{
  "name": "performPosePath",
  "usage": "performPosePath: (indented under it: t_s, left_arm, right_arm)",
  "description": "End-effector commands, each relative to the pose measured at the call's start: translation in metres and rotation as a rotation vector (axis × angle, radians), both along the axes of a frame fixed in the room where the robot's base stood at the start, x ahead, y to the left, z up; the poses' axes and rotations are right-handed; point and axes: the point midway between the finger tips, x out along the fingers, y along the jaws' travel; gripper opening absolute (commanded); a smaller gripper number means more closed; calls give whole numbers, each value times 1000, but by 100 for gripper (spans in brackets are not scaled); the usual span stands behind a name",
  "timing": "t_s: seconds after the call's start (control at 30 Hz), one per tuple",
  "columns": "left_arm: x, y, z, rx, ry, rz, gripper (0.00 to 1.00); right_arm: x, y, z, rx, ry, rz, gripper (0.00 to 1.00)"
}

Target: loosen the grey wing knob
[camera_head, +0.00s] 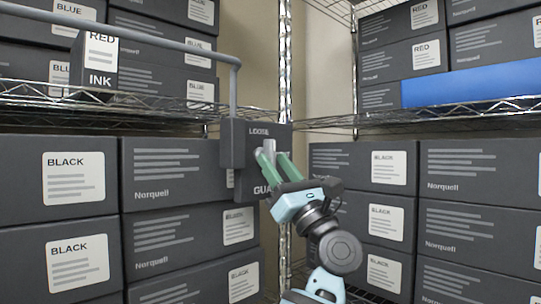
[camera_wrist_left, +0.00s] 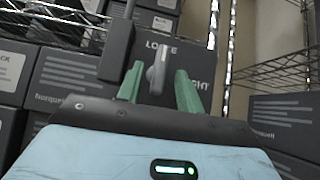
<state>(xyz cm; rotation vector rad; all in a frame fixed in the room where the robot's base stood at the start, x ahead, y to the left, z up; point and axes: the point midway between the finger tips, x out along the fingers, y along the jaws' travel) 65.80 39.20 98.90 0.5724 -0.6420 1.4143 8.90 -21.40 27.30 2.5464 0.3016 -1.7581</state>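The grey wing knob (camera_head: 269,146) is on the front of a dark box (camera_head: 284,137) at the post between the shelves. The box is lettered "LOOSE" at the top and "GUA…" lower down; in the left wrist view, "…GHT" shows at the right. The knob also shows in the left wrist view (camera_wrist_left: 157,68), its wing near upright, with its upper end toward "LOOSE". My left gripper (camera_head: 269,160) is open, its green fingers on either side of the knob. Gaps show between fingers and knob in the left wrist view (camera_wrist_left: 158,76). The knob's lower part is partly hidden. My right gripper is out of view.
A grey pipe (camera_head: 150,38) runs across the upper left and bends down to the box. Wire shelves (camera_head: 165,116) hold stacked dark cartons on both sides. A blue item (camera_head: 470,84) lies on the right shelf. An ink box (camera_head: 95,66) stands upper left.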

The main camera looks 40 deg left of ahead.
Motion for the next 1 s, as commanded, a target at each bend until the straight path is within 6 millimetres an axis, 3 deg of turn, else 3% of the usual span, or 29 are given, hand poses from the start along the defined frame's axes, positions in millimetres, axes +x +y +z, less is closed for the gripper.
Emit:
performPosePath:
  t_s: [0.2, 0.4, 1.0]
  left_arm:
    - [-1, -24, -23, -1, 1, -1, 36]
    - [-3, -33, -34, -1, 0, 1, 36]
    - [-3, -34, -32, 0, -1, 1, 36]
  right_arm:
    - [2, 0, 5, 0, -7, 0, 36]
    - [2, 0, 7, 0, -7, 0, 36]
    - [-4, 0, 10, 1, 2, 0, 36]
